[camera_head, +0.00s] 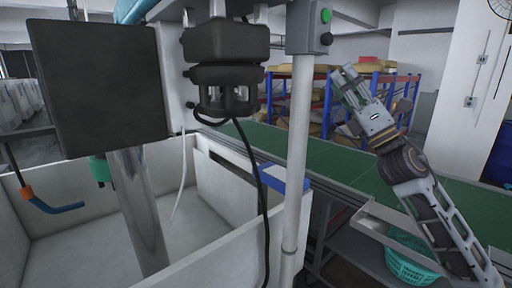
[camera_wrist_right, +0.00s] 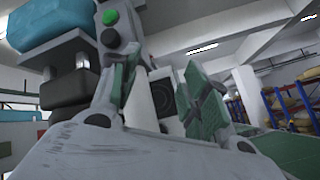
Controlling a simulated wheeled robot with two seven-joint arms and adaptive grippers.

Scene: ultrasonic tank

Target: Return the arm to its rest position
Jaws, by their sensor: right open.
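My right arm comes in from the lower right of the head view and reaches up. Its gripper (camera_head: 352,86) is raised above the green conveyor, pointing up and to the left. The jaws are open, and I see nothing held between them. In the right wrist view the two green-grey fingers stand apart (camera_wrist_right: 162,92). A pale panel with a dark round part shows behind the gap. My left arm and gripper are not in view.
A white tank (camera_head: 225,195) with a dark box (camera_head: 100,88) above it fills the left. A pale post (camera_head: 297,150) with a green-button box (camera_head: 310,25) stands left of my right gripper. A teal basket (camera_head: 412,262) sits below the green conveyor (camera_head: 345,165). Shelves (camera_head: 280,100) stand behind.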

